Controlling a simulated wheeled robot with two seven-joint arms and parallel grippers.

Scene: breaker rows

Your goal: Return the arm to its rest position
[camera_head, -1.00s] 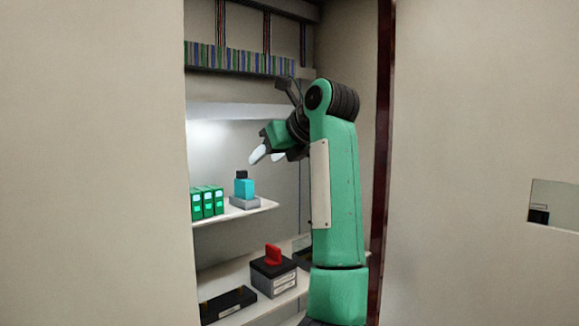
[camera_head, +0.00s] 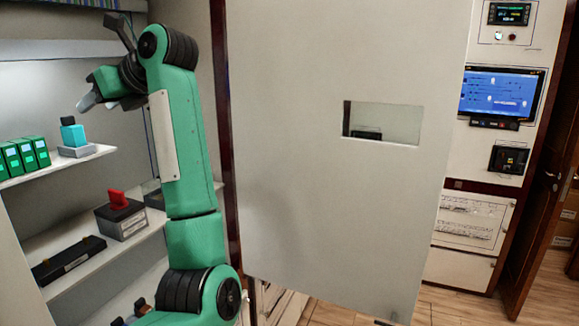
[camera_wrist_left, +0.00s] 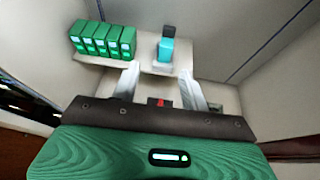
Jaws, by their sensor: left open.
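My left arm (camera_head: 180,130) is green and black and stands raised in front of the open cabinet. My left gripper (camera_head: 98,102) is above the upper shelf, open and empty. In the left wrist view its two pale fingers (camera_wrist_left: 160,88) are spread apart, with the shelves beyond them. The cyan switch block (camera_head: 73,135) with a black top stands upright on a grey base on the upper shelf, below the gripper and apart from it. It also shows in the left wrist view (camera_wrist_left: 166,50). My right gripper does not show.
Several green breakers (camera_head: 25,155) stand on the upper shelf (camera_head: 85,155). The lower shelf bears a dark box with a red handle (camera_head: 118,199) and a long black block (camera_head: 68,260). A large pale door panel (camera_head: 300,190) stands right of the arm. A blue monitor (camera_head: 500,94) is farther right.

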